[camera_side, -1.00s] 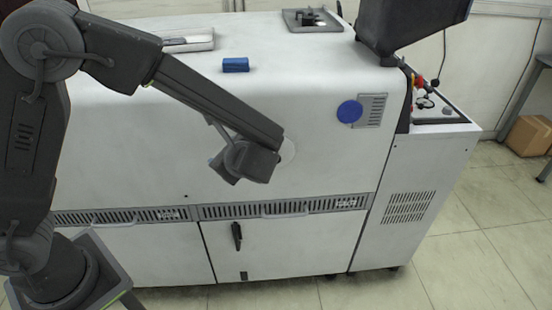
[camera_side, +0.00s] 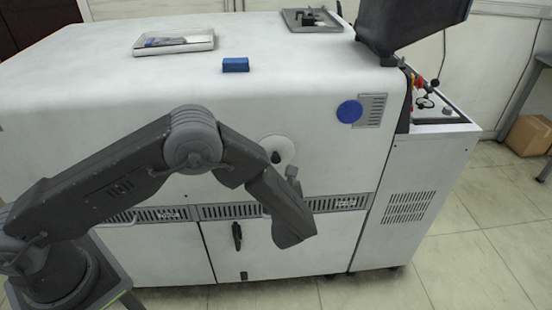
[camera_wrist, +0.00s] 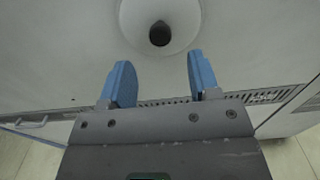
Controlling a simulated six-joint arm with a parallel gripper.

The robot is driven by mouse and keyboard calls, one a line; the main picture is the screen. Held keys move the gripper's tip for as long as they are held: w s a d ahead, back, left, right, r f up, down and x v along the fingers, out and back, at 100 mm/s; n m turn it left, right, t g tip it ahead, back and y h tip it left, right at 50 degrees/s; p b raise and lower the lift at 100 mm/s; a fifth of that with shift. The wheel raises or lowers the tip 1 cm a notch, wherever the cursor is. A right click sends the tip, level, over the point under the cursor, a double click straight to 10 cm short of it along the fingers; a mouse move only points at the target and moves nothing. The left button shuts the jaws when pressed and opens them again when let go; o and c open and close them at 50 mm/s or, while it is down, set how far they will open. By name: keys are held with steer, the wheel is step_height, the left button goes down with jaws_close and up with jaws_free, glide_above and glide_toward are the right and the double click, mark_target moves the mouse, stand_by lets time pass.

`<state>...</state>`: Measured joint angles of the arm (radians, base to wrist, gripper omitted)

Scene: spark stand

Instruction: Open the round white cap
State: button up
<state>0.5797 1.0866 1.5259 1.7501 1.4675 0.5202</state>
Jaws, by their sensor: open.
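The round white cap (camera_side: 284,150) is on the front face of the large white machine, with a dark knob (camera_side: 276,157) on it. In the wrist view the cap (camera_wrist: 184,16) is at the top centre, its top edge cut off, with the dark knob (camera_wrist: 160,34) near its middle. My gripper (camera_wrist: 158,72) is open and empty. Its two blue fingers point up toward the cap, one each side of the knob's line, with the knob beyond the fingertips. In the side view my wrist hangs just right of and below the cap; the fingers cannot be made out there.
The white machine (camera_side: 120,70) fills most of the side view. A vent strip (camera_side: 225,211) runs below the cap, with a dark door handle (camera_side: 237,236) under it. A blue disc (camera_side: 349,111) is to the right. A blue block (camera_side: 235,65) and a tray (camera_side: 190,50) lie on top.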

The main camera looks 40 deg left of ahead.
mark_target(276, 160)
steer(key=x, duration=0.8)
jaws_close()
stand_by(0.4)
